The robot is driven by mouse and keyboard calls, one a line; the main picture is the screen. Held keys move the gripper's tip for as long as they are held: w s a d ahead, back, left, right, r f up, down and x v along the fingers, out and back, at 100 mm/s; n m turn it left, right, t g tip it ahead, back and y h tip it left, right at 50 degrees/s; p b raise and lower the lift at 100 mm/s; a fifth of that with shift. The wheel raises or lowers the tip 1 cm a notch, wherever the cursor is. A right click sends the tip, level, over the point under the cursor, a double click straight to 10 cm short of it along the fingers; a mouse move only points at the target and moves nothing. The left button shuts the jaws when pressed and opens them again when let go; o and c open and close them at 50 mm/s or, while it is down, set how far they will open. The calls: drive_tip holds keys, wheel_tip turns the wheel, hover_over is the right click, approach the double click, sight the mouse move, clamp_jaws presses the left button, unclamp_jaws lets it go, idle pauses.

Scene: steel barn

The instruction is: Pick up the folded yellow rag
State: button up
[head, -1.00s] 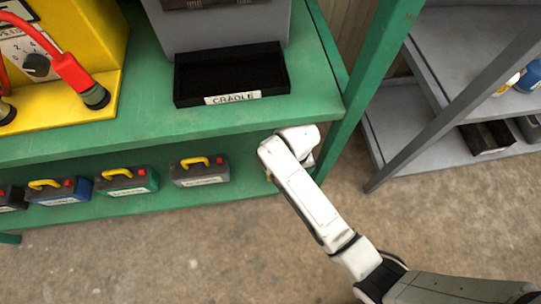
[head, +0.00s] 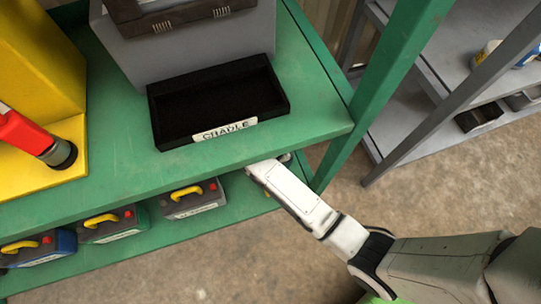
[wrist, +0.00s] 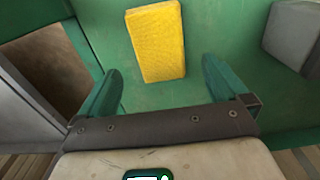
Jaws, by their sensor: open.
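The folded yellow rag (wrist: 156,43) lies on a green surface in the wrist view, a flat, upright-looking rectangle near the top middle. My gripper (wrist: 162,82) is open, with one green finger on each side of the picture. The rag lies ahead of the fingers, roughly centred between them, and nothing is between the jaws. In the head view the rag does not show, and my gripper is hidden under the edge of the green bench top.
The green bench (head: 110,175) carries a black tray labelled CRADLE (head: 215,105) and a grey case (head: 200,45). Several batteries (head: 192,198) stand on its lower shelf. A green post (head: 375,100) rises at the right. A grey box (wrist: 292,33) lies right of the rag.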

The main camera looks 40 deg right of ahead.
drive_tip(key=shift+s+a+f+b, duration=0.15)
drive_tip(key=shift+f+b, duration=0.75)
drive_tip(key=shift+f, duration=0.5)
drive_tip(key=shift+s+d+f+b, duration=0.1)
drive_tip(key=shift+f+b, duration=0.75)
drive_tip(key=shift+f, duration=0.5)
drive_tip(key=shift+r, duration=0.1)
drive_tip(key=c, duration=1.2)
